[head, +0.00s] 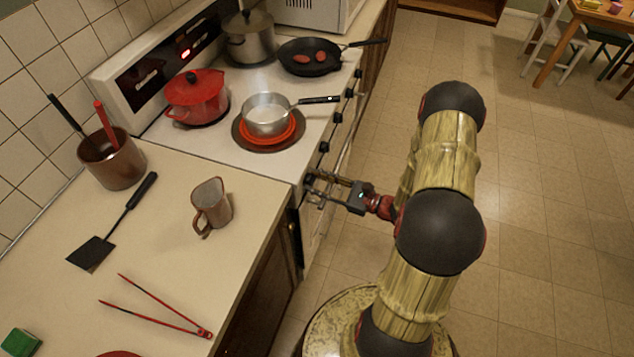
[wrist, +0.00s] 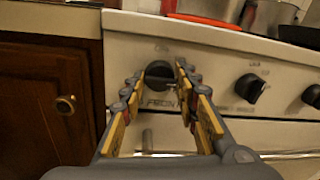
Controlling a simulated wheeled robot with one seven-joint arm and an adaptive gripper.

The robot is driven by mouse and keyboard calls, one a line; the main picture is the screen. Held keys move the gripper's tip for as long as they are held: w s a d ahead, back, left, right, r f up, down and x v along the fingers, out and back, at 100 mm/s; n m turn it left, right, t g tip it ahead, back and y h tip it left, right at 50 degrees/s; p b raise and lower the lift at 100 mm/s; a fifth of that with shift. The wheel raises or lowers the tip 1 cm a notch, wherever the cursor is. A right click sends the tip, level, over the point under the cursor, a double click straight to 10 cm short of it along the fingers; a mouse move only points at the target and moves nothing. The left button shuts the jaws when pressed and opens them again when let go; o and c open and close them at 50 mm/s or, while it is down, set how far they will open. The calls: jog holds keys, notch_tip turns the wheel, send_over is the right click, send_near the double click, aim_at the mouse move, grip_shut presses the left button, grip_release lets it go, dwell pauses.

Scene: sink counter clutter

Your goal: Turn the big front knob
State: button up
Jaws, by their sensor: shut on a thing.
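The big front knob (wrist: 159,74) is a round black knob at the left end of the stove's white front panel, with partly hidden lettering "FRONT" below it. My gripper (wrist: 159,80) is at this knob in the wrist view, with one yellow-and-grey finger on each side of it, shut on it. In the head view my gripper (head: 318,188) reaches the near end of the stove front from the right. There the knob is mostly hidden by the fingers, and its turn angle is hard to tell.
More black knobs (wrist: 250,88) sit to the right along the panel. A silver saucepan (head: 268,117) stands on the stove with its handle toward the front edge. A wooden cabinet (wrist: 45,95) adjoins on the left. The floor (head: 540,230) right of my arm is clear.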

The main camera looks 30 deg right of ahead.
jog(key=c, duration=0.4)
jog(key=shift+c, duration=0.2)
jog(key=shift+f+n, duration=0.1)
jog(key=shift+n, duration=0.2)
jog(key=n+b, duration=0.2)
jog(key=n, duration=0.1)
jog(key=shift+f+n, duration=0.15)
jog(key=shift+n, duration=0.25)
jog(key=n+b, duration=0.2)
jog(key=n, duration=0.3)
jog(key=shift+a+y+b, duration=0.1)
jog(key=shift+y+b, duration=0.3)
jog(key=shift+n, duration=0.4)
jog(key=o, duration=1.1)
